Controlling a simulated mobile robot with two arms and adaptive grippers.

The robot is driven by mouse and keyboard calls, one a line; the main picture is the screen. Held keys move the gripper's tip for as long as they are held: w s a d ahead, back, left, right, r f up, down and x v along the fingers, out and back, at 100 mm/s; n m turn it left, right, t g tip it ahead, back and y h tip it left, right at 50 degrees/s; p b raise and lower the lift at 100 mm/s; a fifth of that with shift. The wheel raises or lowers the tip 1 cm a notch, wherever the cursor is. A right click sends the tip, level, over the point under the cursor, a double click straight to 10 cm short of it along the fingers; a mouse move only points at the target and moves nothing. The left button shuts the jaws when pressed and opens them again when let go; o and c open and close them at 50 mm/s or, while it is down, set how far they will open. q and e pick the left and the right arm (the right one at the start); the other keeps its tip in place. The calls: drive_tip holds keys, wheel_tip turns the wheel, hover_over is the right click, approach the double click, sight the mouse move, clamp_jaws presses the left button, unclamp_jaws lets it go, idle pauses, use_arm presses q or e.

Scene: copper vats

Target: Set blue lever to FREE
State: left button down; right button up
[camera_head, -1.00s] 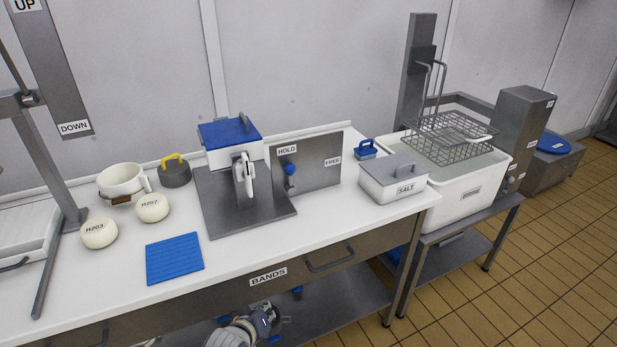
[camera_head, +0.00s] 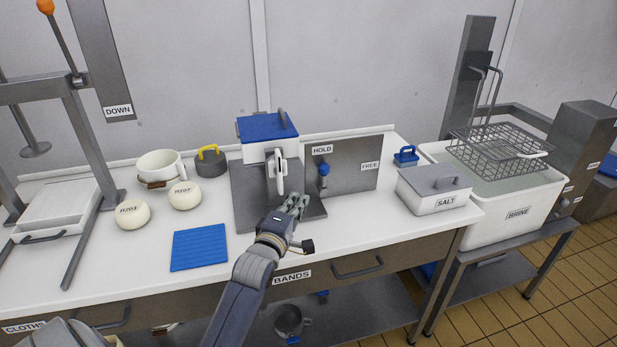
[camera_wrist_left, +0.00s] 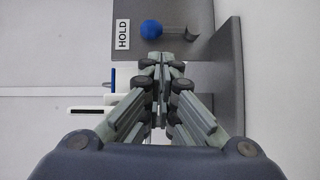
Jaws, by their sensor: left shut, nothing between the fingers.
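The blue lever (camera_head: 323,170) is a blue knob on an upright grey panel (camera_head: 350,178). It stands by the HOLD label (camera_head: 322,150), at the left; the FREE label (camera_head: 370,166) is further right on the panel. My left gripper (camera_head: 300,198) is shut and empty, over the grey base plate, lower and left of the knob in the head view. In the left wrist view the blue knob (camera_wrist_left: 151,28) and the HOLD label (camera_wrist_left: 122,34) lie beyond the shut fingertips (camera_wrist_left: 162,65), with a visible gap. My right gripper is not in view.
A blue-lidded box (camera_head: 266,130) with a white handle (camera_head: 280,172) stands just left of the panel. A SALT box (camera_head: 440,192) is to the right. A blue mat (camera_head: 199,247) and white balls (camera_head: 185,195) lie left. The table front right of my arm is clear.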

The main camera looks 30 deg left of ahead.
use_arm(q)
drive_tip(key=shift+w+a+r+n, duration=0.1)
drive_tip(key=shift+a+r+n, duration=0.3)
drive_tip(key=shift+r, duration=0.1)
drive_tip(key=shift+w, duration=0.15)
drive_tip(key=p, duration=0.1)
approach(324, 176)
drive_tip(key=w+a, duration=0.1)
drive_tip(key=w, duration=0.1)
drive_tip(key=w+a, duration=0.1)
drive_tip(key=a, duration=0.1)
drive_tip(key=w+a, duration=0.2)
drive_tip(key=shift+w+a+r, duration=0.2)
drive_tip(key=shift+w+r, duration=0.1)
drive_tip(key=shift+r, duration=0.1)
